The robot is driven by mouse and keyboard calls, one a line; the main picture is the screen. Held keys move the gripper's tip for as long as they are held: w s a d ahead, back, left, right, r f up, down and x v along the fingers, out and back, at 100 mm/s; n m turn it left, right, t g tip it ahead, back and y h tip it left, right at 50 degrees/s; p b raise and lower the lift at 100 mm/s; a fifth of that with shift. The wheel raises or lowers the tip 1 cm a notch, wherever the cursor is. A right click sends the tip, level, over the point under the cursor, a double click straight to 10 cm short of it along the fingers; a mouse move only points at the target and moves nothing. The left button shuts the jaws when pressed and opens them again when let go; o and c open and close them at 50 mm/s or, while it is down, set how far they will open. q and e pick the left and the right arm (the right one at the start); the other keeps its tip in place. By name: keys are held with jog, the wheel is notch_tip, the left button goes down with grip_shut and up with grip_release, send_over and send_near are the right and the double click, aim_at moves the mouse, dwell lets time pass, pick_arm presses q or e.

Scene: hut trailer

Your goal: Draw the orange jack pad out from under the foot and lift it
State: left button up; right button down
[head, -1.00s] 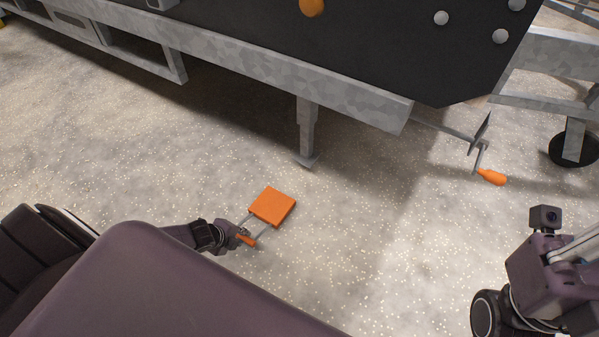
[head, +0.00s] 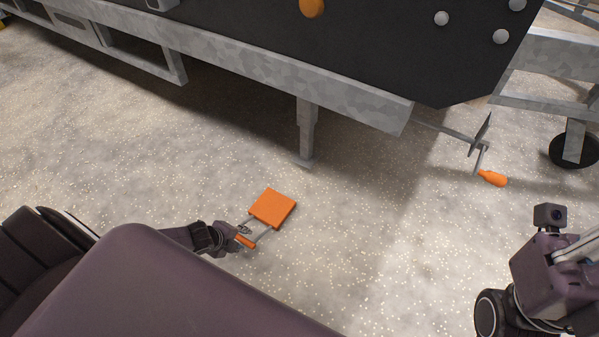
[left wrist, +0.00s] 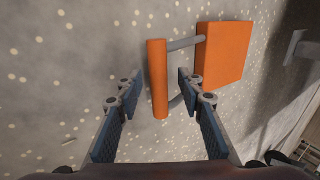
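The orange jack pad (head: 272,209) is a square block with a grey wire bail and an orange grip bar (head: 246,241). It is out in front of the trailer's foot (head: 304,160), apart from it, and appears to lie flat on the floor. My left gripper (head: 240,233) is at the grip bar. In the left wrist view the bar (left wrist: 157,78) stands between the two fingertips of my left gripper (left wrist: 160,90), with a gap on each side. The pad (left wrist: 222,54) is beyond to the right. My right arm shows at the lower right; its fingers are out of view.
The trailer's grey frame rail (head: 350,98) and dark body overhang the foot. A crank with an orange handle (head: 492,178) sticks out at the right, near a round-footed post (head: 573,150). The speckled floor around the pad is clear.

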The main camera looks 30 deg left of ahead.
pick_arm(q)
jog(key=v, duration=1.1)
jog(key=shift+r, duration=0.3)
